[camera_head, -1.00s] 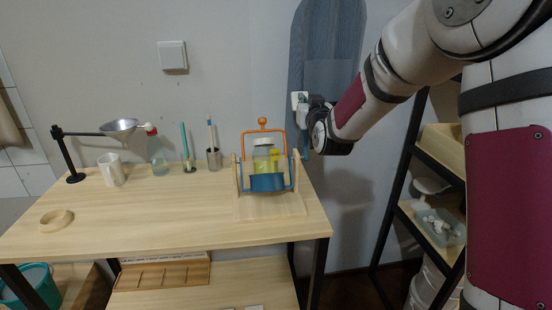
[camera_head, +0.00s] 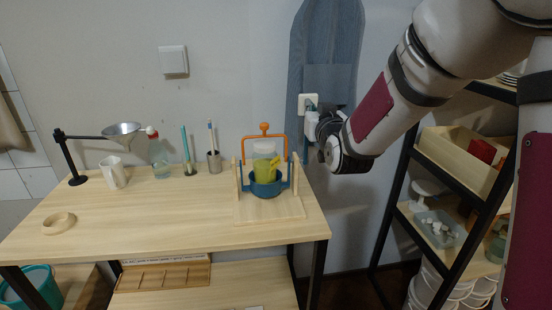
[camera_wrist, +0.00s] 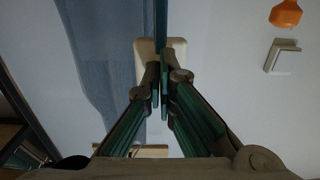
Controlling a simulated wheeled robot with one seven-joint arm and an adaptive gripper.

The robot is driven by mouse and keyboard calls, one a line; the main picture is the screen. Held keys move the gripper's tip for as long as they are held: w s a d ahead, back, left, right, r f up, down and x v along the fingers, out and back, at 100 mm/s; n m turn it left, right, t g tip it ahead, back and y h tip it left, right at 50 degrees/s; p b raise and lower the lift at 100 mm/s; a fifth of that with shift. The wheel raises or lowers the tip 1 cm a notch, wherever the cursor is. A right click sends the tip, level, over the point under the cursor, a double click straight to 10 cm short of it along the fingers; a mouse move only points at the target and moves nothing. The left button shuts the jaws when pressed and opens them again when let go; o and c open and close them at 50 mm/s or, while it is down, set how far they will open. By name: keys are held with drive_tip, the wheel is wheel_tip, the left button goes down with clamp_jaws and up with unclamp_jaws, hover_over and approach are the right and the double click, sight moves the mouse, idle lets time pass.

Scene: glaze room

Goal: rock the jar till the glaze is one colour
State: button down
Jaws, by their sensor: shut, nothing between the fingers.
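The jar (camera_head: 265,168) sits in a blue cradle (camera_head: 267,188) hung in a wooden rocking stand (camera_head: 270,208) on the right part of the table. It stands about upright, with a pale lid and yellow-green glaze; a brighter yellow patch shows at its right side. An orange handle (camera_head: 264,128) with a knob arches behind the jar. My gripper (camera_head: 312,116) is to the right of the stand, apart from it, by the wall. In the wrist view, my gripper's fingers (camera_wrist: 161,90) are together and empty, and the orange knob (camera_wrist: 286,14) shows at the upper right.
A shelf rack (camera_head: 440,190) is at the right. The table's front middle is clear.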

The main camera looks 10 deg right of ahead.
drive_tip(key=shift+s, duration=0.45)
drive_tip(key=s, duration=0.4)
drive_tip(key=shift+s+r, duration=0.1)
drive_tip(key=shift+s, duration=0.1)
drive_tip(key=s+f+g+p, duration=0.1)
drive_tip(key=s+g, duration=0.6)
drive_tip(key=s, duration=1.2)
drive_tip(key=s+f+g+p, duration=0.1)
drive_tip(key=s+g+p, duration=0.2)
drive_tip(key=s, duration=1.7)
drive_tip(key=g, duration=0.3)
drive_tip(key=shift+d+g+p, duration=0.15)
drive_tip(key=shift+g+p, duration=0.2)
drive_tip(key=shift+g, duration=0.05)
drive_tip(key=shift+f, duration=0.1)
